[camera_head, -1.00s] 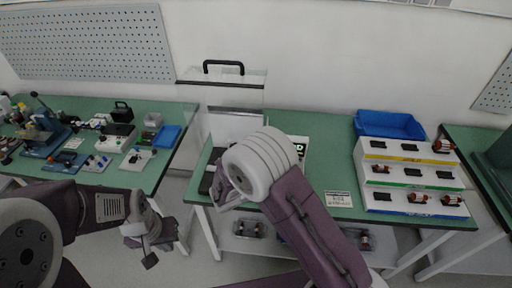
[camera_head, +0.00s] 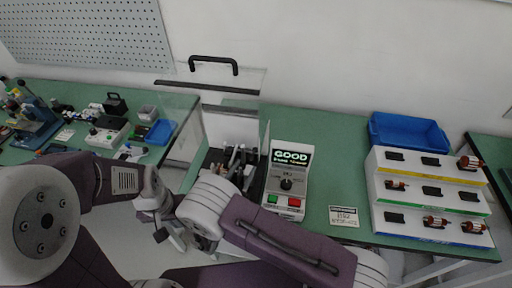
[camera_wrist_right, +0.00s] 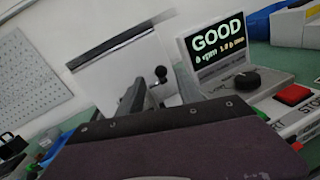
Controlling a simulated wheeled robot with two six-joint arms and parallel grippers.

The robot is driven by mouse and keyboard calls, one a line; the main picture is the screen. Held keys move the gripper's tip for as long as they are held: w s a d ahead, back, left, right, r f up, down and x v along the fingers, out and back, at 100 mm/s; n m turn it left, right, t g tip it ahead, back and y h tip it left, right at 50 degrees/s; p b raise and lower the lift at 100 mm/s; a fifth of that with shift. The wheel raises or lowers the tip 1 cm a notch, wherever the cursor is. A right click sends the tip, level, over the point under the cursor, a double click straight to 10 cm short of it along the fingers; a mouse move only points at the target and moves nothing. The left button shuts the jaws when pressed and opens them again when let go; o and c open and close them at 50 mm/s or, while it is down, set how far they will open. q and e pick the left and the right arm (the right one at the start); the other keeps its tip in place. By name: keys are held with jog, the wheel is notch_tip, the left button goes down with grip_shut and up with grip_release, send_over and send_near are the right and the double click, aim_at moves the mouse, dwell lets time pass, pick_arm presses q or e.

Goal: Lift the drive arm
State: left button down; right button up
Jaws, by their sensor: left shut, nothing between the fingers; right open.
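The tester stands on the middle green table, with a screen reading GOOD (camera_head: 291,157). Left of the screen is a dark fixture with upright metal parts (camera_head: 236,158). In the right wrist view a dark lever with a round black knob (camera_wrist_right: 160,73), probably the drive arm, stands before a clear guard; I cannot tell its exact angle. My right wrist reaches in front of the fixture; its gripper (camera_head: 208,243) is mostly hidden, open and not visibly touching the lever. My left gripper (camera_head: 170,234) is shut and empty, low beside the table's front left corner.
A black-handled clear guard (camera_head: 213,66) rises behind the fixture. A control box with green and red buttons (camera_head: 286,200) is close on the right. A white tiered rack (camera_head: 430,197) and a blue bin (camera_head: 408,134) stand at right. A label card (camera_head: 343,217) lies between.

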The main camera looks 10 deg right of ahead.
aim_at(254, 151)
jog(key=p+x, duration=0.2)
jog(key=x, duration=0.6)
jog(key=shift+w+d+f, duration=0.15)
jog(key=shift+d, duration=0.1)
jog(key=shift+w, duration=0.15)
grip_shut()
dwell(0.7)
